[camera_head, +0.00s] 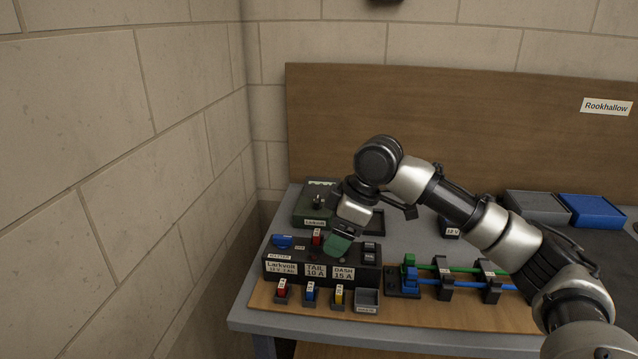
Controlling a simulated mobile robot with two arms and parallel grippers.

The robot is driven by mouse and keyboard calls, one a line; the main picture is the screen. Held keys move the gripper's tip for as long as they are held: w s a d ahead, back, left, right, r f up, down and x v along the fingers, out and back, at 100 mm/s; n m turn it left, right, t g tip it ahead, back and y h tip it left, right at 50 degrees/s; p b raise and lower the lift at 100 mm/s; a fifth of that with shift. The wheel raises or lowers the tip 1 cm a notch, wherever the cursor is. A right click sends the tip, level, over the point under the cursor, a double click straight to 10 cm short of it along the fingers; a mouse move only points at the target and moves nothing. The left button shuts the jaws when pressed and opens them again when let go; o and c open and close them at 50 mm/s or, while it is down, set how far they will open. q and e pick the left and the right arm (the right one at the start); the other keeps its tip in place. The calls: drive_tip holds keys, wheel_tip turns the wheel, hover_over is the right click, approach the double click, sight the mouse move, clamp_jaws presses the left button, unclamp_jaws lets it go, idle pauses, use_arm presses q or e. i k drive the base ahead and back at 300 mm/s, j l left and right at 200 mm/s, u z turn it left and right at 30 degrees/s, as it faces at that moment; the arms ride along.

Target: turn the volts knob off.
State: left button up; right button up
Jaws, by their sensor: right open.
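A dark green box (309,214) stands at the back left of the bench, with a small black knob (318,201) on top. Its front label is too small to read surely, so I cannot tell whether this is the volts knob. In front of it is a black panel box (372,272) with labels reading TAIL 10 A and DASH 15 A. A blue handle (283,241) and a red piece (317,237) are on its top. My right gripper (339,246) is open, pointing down over the panel's top, right of the red piece; it hides part of the panel. My left gripper is out of view.
Red, blue and yellow pieces (311,294) and a small grey tray (367,300) sit along the front board. Green and blue tubes (465,286) run in black holders to the right. Grey and blue bins (592,210) stand at the back right. A wall is close on the left.

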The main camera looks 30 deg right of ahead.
sight(317, 205)
drive_tip(key=i+l, duration=0.7)
drive_tip(key=i, duration=0.15)
